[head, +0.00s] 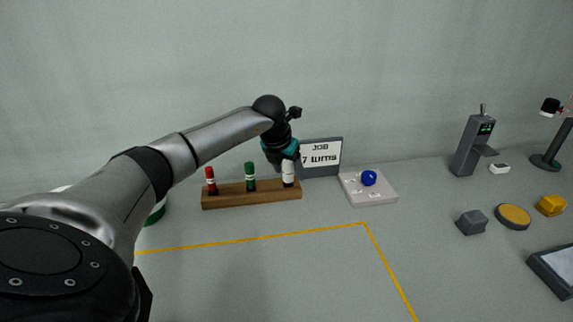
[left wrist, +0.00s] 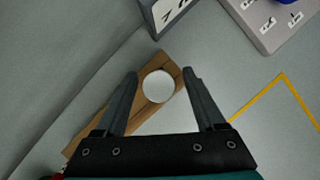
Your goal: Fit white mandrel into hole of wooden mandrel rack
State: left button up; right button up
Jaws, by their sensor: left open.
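The wooden mandrel rack (head: 230,200) lies along the back of the table; part of it also shows in the left wrist view (left wrist: 147,64). The white mandrel (head: 288,173) stands upright at the rack's right end, with a dark band at its foot, and looks seated there. Its round white top (left wrist: 158,86) shows end-on in the left wrist view, hiding the hole. My left gripper (left wrist: 160,74) is open, pointing down over the mandrel, with one finger on each side of it. Whether the fingers touch it is unclear. My right gripper is not in view.
A red mandrel (head: 211,181) and a green mandrel (head: 250,177) stand in the same rack. A grey sign (head: 322,169) stands behind its right end. The yellow-lined table area in front is clear.

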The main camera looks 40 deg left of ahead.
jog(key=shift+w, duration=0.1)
pick_arm(q)
jog(key=p+v, duration=0.1)
jog(key=v, duration=0.6)
jog(key=shift+a+r+p, duration=0.1)
jog(key=shift+r+p, duration=0.05)
jog(key=shift+p, duration=0.2)
jog(key=p+v, duration=0.1)
jog(key=v, duration=0.7)
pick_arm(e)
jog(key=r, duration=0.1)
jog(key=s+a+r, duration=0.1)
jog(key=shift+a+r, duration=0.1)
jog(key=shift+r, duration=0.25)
pick_arm(q)
jog(key=shift+s, duration=0.1)
